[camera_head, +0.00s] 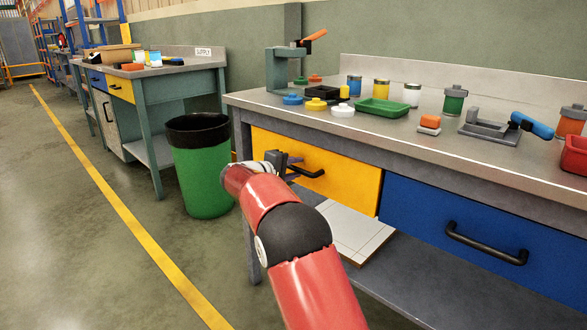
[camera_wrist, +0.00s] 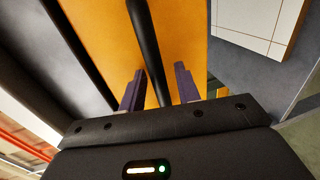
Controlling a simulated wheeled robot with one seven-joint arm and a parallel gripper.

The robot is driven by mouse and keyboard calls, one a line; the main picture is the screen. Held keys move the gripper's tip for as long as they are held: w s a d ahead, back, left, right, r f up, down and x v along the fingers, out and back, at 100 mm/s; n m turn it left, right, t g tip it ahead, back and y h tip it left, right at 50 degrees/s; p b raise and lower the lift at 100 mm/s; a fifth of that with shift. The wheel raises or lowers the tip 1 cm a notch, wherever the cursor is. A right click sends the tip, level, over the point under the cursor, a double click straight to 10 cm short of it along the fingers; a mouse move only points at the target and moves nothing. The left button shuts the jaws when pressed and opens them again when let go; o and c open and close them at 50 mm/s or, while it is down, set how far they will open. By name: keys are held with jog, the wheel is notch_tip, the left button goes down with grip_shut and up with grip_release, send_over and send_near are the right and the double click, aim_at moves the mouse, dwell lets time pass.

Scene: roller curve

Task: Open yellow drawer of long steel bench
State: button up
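The long steel bench (camera_head: 420,138) stands at the right, with a yellow drawer (camera_head: 345,180) under its left end. The drawer looks closed, its front in line with the blue drawer beside it. Its black bar handle (camera_head: 307,172) also shows in the wrist view (camera_wrist: 146,45). My gripper (camera_head: 284,164) is at the left part of this handle. In the wrist view my gripper (camera_wrist: 158,88) is open, with one finger on each side of the bar and a gap visible on both sides. My red arm hides part of the bench's lower left.
A blue drawer (camera_head: 480,232) with a black handle is right of the yellow one. A green bin (camera_head: 202,170) stands left of the bench. A lower shelf (camera_head: 400,290) holds a white tiled board (camera_head: 352,232). Tools and small parts lie on the bench top. The floor at left is clear.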

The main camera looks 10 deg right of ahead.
grip_shut()
jog(key=f+b+v, duration=0.2)
jog(key=f+v, duration=0.1)
jog(key=v, duration=1.1)
jog(key=a+f+b+v, duration=0.1)
jog(key=f+b+v, duration=0.1)
jog(key=v, duration=1.2)
jog(key=shift+s+f, duration=0.3)
jog(key=shift+f, duration=0.2)
grip_release()
jog(key=shift+a+r, duration=0.1)
